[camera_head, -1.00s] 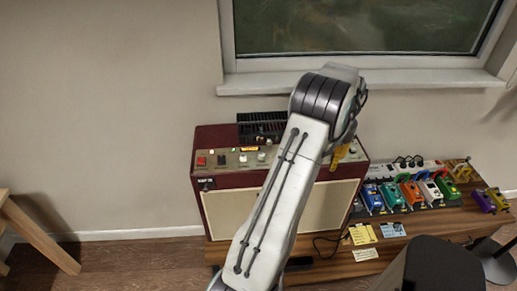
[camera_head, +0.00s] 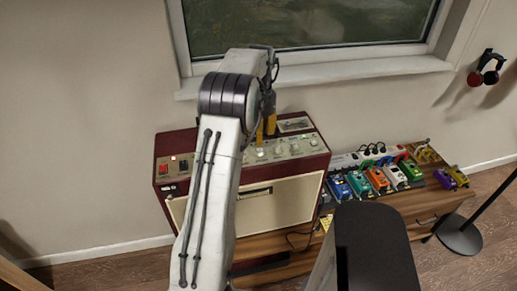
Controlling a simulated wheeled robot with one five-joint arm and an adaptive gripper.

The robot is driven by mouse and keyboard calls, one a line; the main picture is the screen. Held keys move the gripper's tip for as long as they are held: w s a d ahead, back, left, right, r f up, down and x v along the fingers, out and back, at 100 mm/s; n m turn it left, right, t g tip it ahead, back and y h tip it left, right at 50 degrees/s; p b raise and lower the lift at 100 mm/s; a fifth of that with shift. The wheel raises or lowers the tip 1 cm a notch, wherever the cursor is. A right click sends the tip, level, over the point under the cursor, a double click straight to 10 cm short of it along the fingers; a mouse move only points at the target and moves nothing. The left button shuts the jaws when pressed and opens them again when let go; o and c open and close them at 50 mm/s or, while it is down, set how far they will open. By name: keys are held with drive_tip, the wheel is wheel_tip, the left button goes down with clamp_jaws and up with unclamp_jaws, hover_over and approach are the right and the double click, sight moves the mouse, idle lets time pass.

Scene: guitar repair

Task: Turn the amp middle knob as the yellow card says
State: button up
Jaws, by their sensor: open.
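The dark red amp (camera_head: 290,203) stands on a low wooden bench, with a row of pale knobs along its top panel. Knobs such as this one (camera_head: 279,150) show right of my arm; my arm hides the panel's left-middle part. I cannot tell which knob is the middle one. My gripper (camera_head: 265,132) points down over the panel with its yellow fingers, close to the knobs. It is open, and whether it touches a knob is unclear. The yellow card (camera_head: 327,221) lies on the bench right of the amp, partly hidden; its writing is too small to read.
Several coloured pedals (camera_head: 379,181) and a white power strip (camera_head: 345,159) sit right of the amp. A dark padded object (camera_head: 373,252) stands in front at lower right. A window sill (camera_head: 330,74) runs behind. Headphones (camera_head: 487,68) hang on the right wall.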

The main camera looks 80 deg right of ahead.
sight(260, 150)
drive_tip(key=shift+f+p, duration=0.35)
drive_tip(key=shift+f, duration=2.9)
clamp_jaws()
